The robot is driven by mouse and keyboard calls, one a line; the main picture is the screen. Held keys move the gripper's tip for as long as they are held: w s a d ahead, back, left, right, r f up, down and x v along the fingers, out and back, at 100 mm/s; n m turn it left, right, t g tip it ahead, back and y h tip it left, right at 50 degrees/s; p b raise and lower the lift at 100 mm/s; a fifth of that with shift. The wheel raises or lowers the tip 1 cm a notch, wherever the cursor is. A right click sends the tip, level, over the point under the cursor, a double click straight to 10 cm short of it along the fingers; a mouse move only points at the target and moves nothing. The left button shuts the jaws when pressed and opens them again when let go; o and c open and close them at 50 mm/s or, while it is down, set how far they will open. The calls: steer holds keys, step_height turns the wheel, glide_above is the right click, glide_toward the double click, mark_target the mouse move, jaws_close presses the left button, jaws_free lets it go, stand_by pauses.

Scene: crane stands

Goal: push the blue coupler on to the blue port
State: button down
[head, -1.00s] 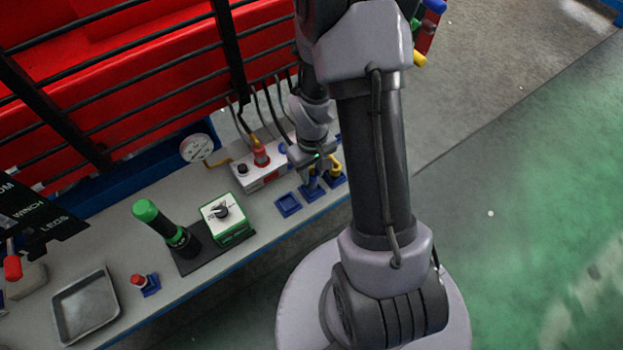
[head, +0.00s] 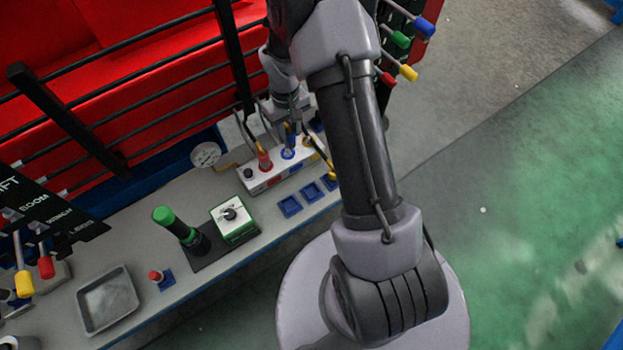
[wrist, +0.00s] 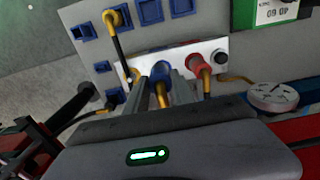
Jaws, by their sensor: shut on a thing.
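My gripper (head: 287,122) is shut on the blue coupler (head: 289,136) above the white port panel (head: 262,184). The coupler points down at the blue port (head: 288,154), close over it; I cannot tell whether they touch. In the wrist view my gripper (wrist: 171,88) has one finger on each side of the coupler (wrist: 161,70), whose yellow-brown hose end (wrist: 161,96) faces the camera. The fingers and coupler hide the port there.
A red coupler (head: 264,160) stands on the panel just left of the blue port. Empty blue holders (head: 290,206) lie in front of the panel. A gauge (head: 206,155) and black railing are close by.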

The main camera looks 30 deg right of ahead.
steer(key=w+r+p, duration=0.1)
steer(key=w+r, duration=0.1)
steer(key=shift+w+a+r, duration=0.1)
steer(key=shift+w, duration=0.3)
step_height(320, 180, down, 6)
steer(key=b, duration=0.4)
steer(key=shift+s+r, duration=0.15)
steer(key=shift+f+b, duration=0.35)
steer(key=shift+f+b, duration=1.15)
steer(key=shift+f, duration=0.3)
steer(key=c, duration=1)
jaws_free()
steer(key=shift+r, duration=0.1)
steer(key=shift+r+p, duration=1.8)
steer(key=shift+r, duration=0.7)
